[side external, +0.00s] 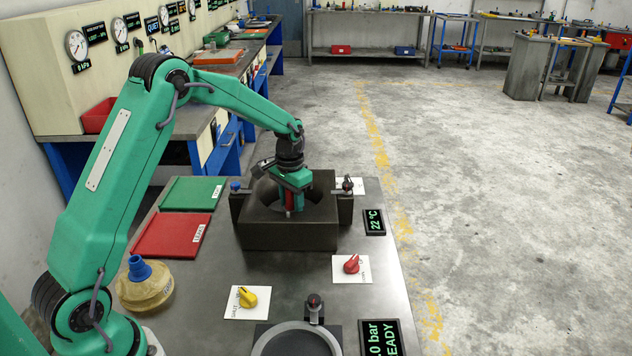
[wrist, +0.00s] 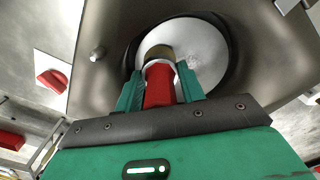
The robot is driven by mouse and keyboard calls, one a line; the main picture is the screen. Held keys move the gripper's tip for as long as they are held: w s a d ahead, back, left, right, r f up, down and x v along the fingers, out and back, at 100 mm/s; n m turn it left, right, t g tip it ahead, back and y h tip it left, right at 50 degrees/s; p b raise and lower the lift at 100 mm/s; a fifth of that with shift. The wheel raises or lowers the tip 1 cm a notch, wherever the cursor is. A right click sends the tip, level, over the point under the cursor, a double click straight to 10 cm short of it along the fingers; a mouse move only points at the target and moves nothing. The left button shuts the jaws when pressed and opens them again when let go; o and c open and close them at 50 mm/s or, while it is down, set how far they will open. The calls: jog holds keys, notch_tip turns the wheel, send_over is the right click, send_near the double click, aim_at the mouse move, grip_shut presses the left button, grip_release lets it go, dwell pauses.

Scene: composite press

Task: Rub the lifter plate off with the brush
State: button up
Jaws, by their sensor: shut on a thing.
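My gripper (side external: 291,187) reaches down into the round bore of a dark block (side external: 290,237). It is shut on the red handle of the brush (side external: 289,202). In the wrist view the brush (wrist: 160,88) shows between the two green fingers of my gripper (wrist: 161,90), with a pale collar and a brownish tip pointing into the bore. The lifter plate (wrist: 208,52) is a pale, shiny round disc inside the dark bore, with small specks on it. The brush tip overlaps the plate; I cannot tell whether it touches. The plate is hidden in the side view.
A green tray (side external: 194,193) and a red tray (side external: 172,235) lie left of the block. A yellowish jar with blue top (side external: 145,285), yellow knob (side external: 247,297), red knob (side external: 351,264) and round ring (side external: 297,329) are nearer. A temperature display (side external: 375,222) stands right.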

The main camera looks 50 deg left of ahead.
jog(key=shift+f, duration=0.45)
dwell(0.4)
jog(key=shift+w+a, duration=0.1)
jog(key=shift+w+a+f, duration=0.1)
jog(key=shift+w+a, duration=0.7)
jog(key=shift+a, duration=0.1)
jog(key=shift+w+a, duration=0.8)
jog(key=shift+w, duration=0.05)
jog(key=shift+w, duration=0.1)
jog(key=shift+w+a, duration=0.8)
jog(key=shift+a, duration=0.05)
jog(key=shift+s+d, duration=0.1)
